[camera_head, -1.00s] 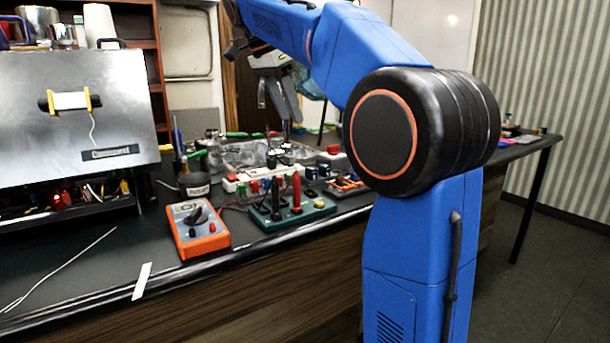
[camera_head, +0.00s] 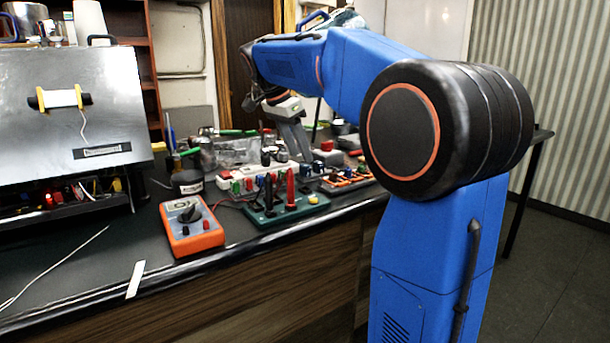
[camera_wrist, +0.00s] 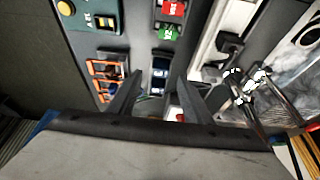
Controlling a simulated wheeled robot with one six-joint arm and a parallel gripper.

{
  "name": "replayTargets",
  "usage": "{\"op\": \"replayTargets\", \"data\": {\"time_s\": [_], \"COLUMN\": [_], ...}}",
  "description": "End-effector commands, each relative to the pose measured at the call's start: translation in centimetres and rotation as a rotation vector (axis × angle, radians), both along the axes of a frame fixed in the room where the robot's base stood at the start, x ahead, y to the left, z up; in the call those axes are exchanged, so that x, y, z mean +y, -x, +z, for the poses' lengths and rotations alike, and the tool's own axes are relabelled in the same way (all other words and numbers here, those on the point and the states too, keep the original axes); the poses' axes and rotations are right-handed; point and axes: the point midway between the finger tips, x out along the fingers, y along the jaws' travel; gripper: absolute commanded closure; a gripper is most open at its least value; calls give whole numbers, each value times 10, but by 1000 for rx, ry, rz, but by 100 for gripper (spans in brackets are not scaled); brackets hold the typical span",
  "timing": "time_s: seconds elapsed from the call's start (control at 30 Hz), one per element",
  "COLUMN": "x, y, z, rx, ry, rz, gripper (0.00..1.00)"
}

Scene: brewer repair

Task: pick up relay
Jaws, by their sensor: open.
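Small dark-blue blocks (camera_wrist: 159,75), which look like the relay, though I cannot be sure, stand on the bench just ahead of my fingertips in the wrist view. Blue blocks also show in the head view (camera_head: 309,169), below my gripper. My gripper (camera_wrist: 157,76) is open and empty, pointing down, with one finger on each side of the blue blocks in the wrist picture. I cannot tell how high the fingertips are above them.
An orange-framed part (camera_wrist: 106,78) lies close to the left finger. Red and green blocks (camera_wrist: 168,32) are beyond. A green board with probes (camera_head: 285,208), an orange multimeter (camera_head: 190,228) and a dark bottle (camera_head: 187,180) crowd the bench. The front-left bench top is mostly clear.

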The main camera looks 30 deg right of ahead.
Motion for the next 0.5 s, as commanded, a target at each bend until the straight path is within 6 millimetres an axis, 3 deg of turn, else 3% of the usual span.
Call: {"op": "replayTargets", "data": {"time_s": [0.23,0.5], "x": [-13,-16], "y": [-2,-2], "z": [-31,-38], "rx": [2,0], "ry": [0,0], "rz": [-2,0], "gripper": [55,55]}}
